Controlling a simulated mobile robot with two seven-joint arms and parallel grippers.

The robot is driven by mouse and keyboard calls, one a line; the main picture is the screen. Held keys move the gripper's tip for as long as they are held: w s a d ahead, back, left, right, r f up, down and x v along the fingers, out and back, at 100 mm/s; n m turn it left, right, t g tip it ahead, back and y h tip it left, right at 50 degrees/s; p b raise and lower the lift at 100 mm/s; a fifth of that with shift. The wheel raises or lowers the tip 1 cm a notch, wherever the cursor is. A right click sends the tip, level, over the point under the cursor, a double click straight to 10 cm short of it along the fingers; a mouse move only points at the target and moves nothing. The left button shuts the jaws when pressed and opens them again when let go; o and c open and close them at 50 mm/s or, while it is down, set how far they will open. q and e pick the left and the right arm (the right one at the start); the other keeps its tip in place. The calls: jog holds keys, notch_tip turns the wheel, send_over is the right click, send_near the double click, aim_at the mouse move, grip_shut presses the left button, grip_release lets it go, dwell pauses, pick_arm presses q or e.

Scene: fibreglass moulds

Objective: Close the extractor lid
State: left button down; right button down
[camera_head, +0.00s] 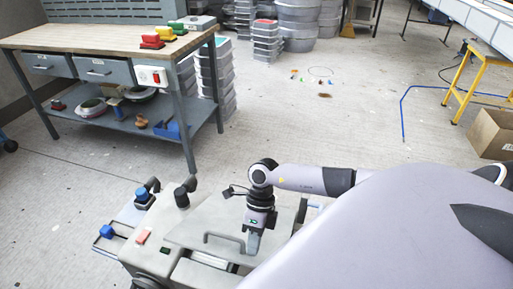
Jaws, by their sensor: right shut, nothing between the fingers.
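The extractor (152,259) is a low grey machine in the lower middle of the head view. Its flat grey lid (205,218) has a dark bar handle (222,238) near the front edge. The lid looks lowered or nearly so; I cannot tell if it is fully seated. My right gripper (253,247) points down over the right part of the lid, just right of the handle. It is shut with nothing in it. I cannot tell if its tips touch the lid. My left gripper is not in view.
A workbench (100,37) with drawers and a lower shelf stands at the back left. Grey stacked containers (213,75) stand beside it. A yellow trestle (460,85) and a cardboard box (492,134) are at the right. The floor between is mostly clear.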

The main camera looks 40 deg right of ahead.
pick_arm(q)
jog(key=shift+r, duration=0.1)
pick_arm(e)
jog(key=shift+x, duration=1.4)
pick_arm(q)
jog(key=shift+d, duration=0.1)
pick_arm(e)
jog(key=shift+f, duration=0.1)
